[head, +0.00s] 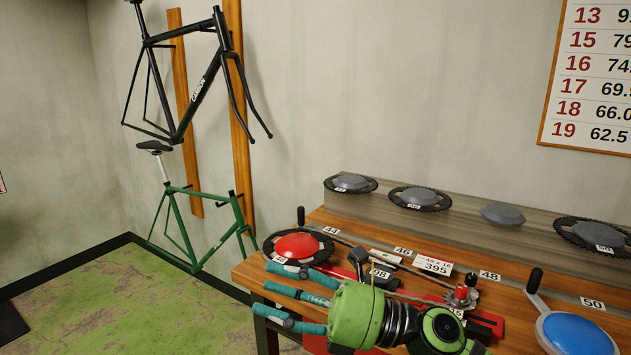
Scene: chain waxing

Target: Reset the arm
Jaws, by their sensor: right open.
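My right gripper (270,289) is open, with its teal fingers spread and pointing left over the front left edge of the wooden workbench (250,272). No object shows between the fingers. My green and black right arm (390,316) reaches in from the bottom right and hides part of the bench front. My left gripper and left arm are not in view.
A red disc on a chainring (298,246) lies close behind the fingers. A red and black fixture with a small sprocket (462,296) stands right of it. A blue disc with a crank (575,334) is at the right. Several chainrings line the back shelf (455,218). Floor is clear left.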

